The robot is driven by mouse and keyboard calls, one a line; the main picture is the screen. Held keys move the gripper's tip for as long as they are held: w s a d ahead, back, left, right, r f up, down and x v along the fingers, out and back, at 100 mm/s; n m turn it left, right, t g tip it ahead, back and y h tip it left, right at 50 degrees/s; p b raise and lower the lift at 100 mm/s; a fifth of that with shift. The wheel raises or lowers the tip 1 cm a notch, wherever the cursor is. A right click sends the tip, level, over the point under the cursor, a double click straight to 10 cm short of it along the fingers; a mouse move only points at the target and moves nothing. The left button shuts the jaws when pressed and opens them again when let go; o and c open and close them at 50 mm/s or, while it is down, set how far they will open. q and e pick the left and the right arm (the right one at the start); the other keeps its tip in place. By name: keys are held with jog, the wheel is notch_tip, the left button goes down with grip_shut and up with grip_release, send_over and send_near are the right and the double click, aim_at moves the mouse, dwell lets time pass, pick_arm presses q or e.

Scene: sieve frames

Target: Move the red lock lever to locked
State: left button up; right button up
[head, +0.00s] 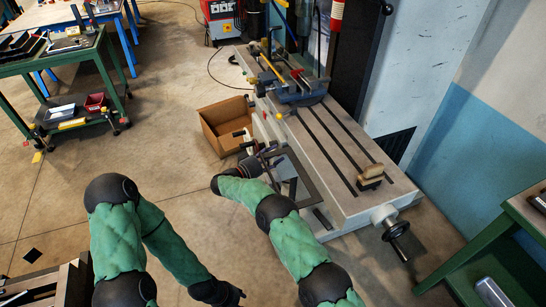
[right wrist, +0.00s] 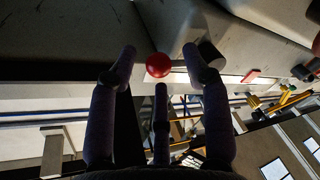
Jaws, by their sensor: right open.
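The red ball knob (right wrist: 158,65) of the lock lever shows in the right wrist view, just beyond the fingers and beside a grey machine casting (right wrist: 225,35). A pale bar runs right from behind the knob; the lever's pivot is not clear. My right gripper (right wrist: 160,70) is open, its fingers spread either side of the knob in the picture; I cannot tell whether they touch it. In the head view my right gripper (head: 264,157) is at the near left side of the machine table, and the knob cannot be made out. My left gripper (head: 232,293) is low, away from the machine.
The grey slotted machine table (head: 335,165) carries a blue vise (head: 300,92) and a wooden-handled brush (head: 371,176). A cardboard box (head: 222,122) stands on the floor beside it. Green benches stand at upper left (head: 70,58) and lower right (head: 510,215).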

jog(key=shift+c, duration=0.3)
grip_shut()
jog(key=shift+w+a+f+m+h+b, duration=0.15)
jog(key=shift+f+m+h+b, duration=0.2)
jog(key=shift+f+m+b, duration=0.55)
jog(key=shift+w+d+f+m+h+b, duration=0.1)
jog(key=shift+f+m+h+b, duration=0.35)
jog(key=shift+m+b, duration=0.85)
jog(key=shift+w+a+f+m+h+b, duration=0.25)
jog(key=shift+f+m+b, duration=0.45)
jog(key=shift+m, duration=0.8)
jog(key=shift+s+d+r, duration=0.1)
jog(key=shift+d, duration=0.05)
